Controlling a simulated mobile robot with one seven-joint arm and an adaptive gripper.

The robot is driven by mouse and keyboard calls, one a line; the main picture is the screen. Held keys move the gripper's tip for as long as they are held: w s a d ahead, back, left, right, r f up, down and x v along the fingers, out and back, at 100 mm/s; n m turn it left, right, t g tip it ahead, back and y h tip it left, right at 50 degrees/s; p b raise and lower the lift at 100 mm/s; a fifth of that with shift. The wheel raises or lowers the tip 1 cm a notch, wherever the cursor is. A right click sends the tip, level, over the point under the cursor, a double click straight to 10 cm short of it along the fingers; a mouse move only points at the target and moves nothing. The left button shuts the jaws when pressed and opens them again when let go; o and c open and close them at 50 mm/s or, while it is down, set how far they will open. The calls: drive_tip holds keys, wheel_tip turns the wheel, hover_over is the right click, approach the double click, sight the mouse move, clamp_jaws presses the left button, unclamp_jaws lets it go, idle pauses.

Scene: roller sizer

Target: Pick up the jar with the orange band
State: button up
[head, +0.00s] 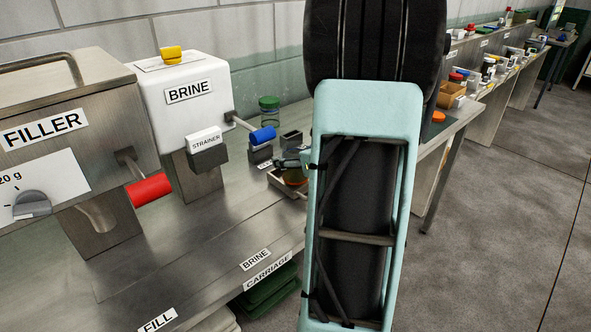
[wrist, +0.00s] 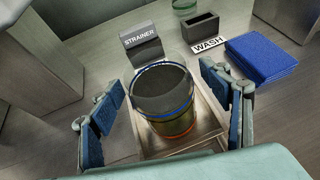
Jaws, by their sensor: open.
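A glass jar (wrist: 160,95) stands in a square tray in the wrist view, with something dark inside its top. It shows blue lines around its side and an orange band low down. My gripper (wrist: 168,112) is open, with one blue-padded finger on each side of the jar, apart from it. In the head view my arm hides most of the jar; a bit of orange (head: 295,182) shows in the tray beside my gripper (head: 300,163).
The tray (wrist: 205,143) sits on the steel bench. Behind it are the STRAINER block (wrist: 140,45), the WASH holder (wrist: 201,28), blue cloths (wrist: 262,58) and a green-lidded jar (head: 269,108). The BRINE machine (head: 188,95) and FILLER machine (head: 75,140) stand left.

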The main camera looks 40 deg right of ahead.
drive_tip(key=c, duration=1.5)
drive_tip(key=shift+r, duration=0.1)
drive_tip(key=shift+c, duration=0.2)
drive_tip(key=shift+r, duration=0.1)
